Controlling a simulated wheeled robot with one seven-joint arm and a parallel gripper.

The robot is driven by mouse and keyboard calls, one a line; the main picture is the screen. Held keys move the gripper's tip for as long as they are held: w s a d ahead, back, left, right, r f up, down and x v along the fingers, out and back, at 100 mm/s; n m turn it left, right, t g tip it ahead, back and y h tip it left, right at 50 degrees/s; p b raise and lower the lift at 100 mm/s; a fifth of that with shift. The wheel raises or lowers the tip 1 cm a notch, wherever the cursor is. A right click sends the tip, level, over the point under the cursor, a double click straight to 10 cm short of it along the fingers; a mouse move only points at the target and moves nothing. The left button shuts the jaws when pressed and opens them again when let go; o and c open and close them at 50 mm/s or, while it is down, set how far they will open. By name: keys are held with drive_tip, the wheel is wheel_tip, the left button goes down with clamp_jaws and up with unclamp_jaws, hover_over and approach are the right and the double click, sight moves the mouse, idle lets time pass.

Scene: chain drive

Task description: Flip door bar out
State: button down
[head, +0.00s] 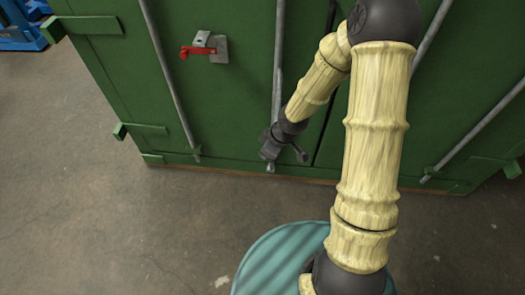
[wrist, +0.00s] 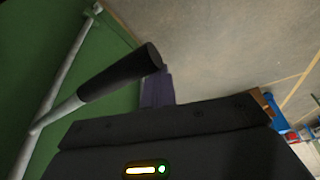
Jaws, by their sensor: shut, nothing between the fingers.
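Green doors (head: 235,90) carry several long grey vertical bars. The door bar (head: 279,50) nearest my arm runs down behind my gripper. My gripper (head: 272,153) is low at the doors, at this bar's lower part. It is shut and empty. In the wrist view a grey door bar (wrist: 68,72) crosses the green door at left. A handle with a black grip (wrist: 120,72) sticks out from it and ends close to my dark fingers (wrist: 157,90). I cannot tell whether they touch. In the head view my gripper and arm hide much of this spot.
A red latch (head: 198,51) on a grey plate sits on the door, left of the bar. Green hinge brackets (head: 140,129) jut out at the left edge. The concrete floor (head: 150,230) in front is clear. A blue object (head: 20,35) stands far left.

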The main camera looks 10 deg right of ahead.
drive_tip(key=shift+s+d+r+p, duration=0.1)
drive_tip(key=shift+s+d+p, duration=0.05)
drive_tip(key=shift+d+p, duration=0.15)
drive_tip(key=shift+s+d+r+p, duration=0.1)
drive_tip(key=shift+d+p, duration=0.1)
drive_tip(key=shift+d, duration=0.2)
drive_tip(key=p+v, duration=0.4)
drive_tip(key=v, duration=0.1)
drive_tip(key=shift+d+r+p, duration=0.25)
drive_tip(key=shift+d+p, duration=0.05)
drive_tip(key=r+p, duration=0.3)
drive_tip(key=shift+w+a+r, duration=0.1)
drive_tip(key=shift+w+a, duration=0.2)
drive_tip(key=shift+w+d+r+p, duration=0.1)
drive_tip(key=shift+r+p, duration=0.3)
drive_tip(key=shift+p, duration=0.15)
